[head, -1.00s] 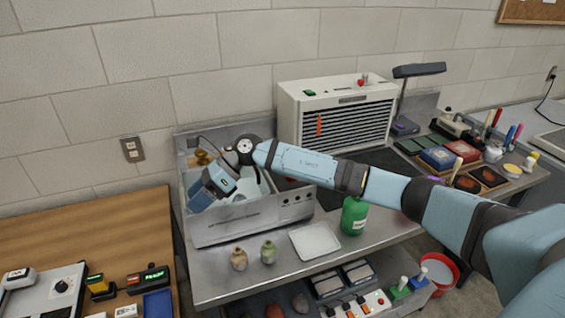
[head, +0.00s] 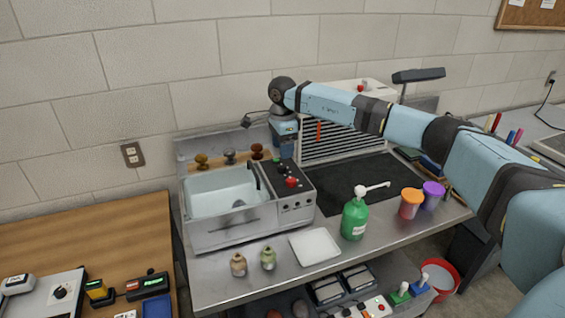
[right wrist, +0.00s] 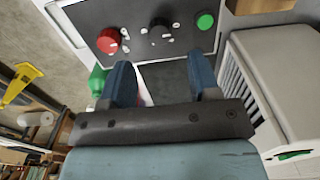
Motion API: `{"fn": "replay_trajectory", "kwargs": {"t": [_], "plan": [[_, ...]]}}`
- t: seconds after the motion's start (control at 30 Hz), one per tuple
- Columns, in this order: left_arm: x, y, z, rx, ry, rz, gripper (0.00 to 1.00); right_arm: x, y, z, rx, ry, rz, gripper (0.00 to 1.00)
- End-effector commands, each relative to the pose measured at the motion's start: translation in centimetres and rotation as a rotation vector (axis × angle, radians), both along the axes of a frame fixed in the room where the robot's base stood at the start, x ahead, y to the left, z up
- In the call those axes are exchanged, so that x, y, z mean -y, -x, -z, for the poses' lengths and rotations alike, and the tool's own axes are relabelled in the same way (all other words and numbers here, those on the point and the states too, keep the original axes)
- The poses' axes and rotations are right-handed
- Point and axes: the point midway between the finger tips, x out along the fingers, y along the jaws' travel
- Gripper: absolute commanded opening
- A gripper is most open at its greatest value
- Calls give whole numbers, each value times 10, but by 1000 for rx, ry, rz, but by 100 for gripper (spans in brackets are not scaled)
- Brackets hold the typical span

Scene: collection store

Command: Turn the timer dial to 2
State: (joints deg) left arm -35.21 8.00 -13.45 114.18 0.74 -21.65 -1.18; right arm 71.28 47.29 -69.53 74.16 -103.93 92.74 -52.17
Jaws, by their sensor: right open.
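The black timer dial (right wrist: 160,31) sits on a dark control panel (right wrist: 140,12) in the right wrist view, between a red knob (right wrist: 108,40) and a green button (right wrist: 205,20). White marks surround the dial; its setting is too small to read. In the head view the panel is on the right part of the metal sink unit (head: 235,230), with the red knob (head: 291,181) visible and the dial hard to make out. My right gripper (right wrist: 162,78) is open and empty, apart from the dial; in the head view it hangs above the panel's back end (head: 285,154). My left gripper is out of view.
A white slatted box (head: 345,130) stands close at the back right. A green pump bottle (head: 354,220), a white tray (head: 315,246) and two small jars stand in front.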

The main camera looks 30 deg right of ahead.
Motion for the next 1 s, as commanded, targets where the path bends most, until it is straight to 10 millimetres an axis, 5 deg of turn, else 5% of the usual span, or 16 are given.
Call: {"fn": "replay_trajectory", "kwargs": {"t": [0.3,0.73,0.93,1.0], "plan": [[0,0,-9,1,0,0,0,-1,0,52,-1,-1,-1,56],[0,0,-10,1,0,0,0,-1,0,63,1,-2,-1,56],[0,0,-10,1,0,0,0,-1,0,63,1,-2,-1,12],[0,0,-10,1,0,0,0,-1,0,63,1,-2,-1,7]]}}
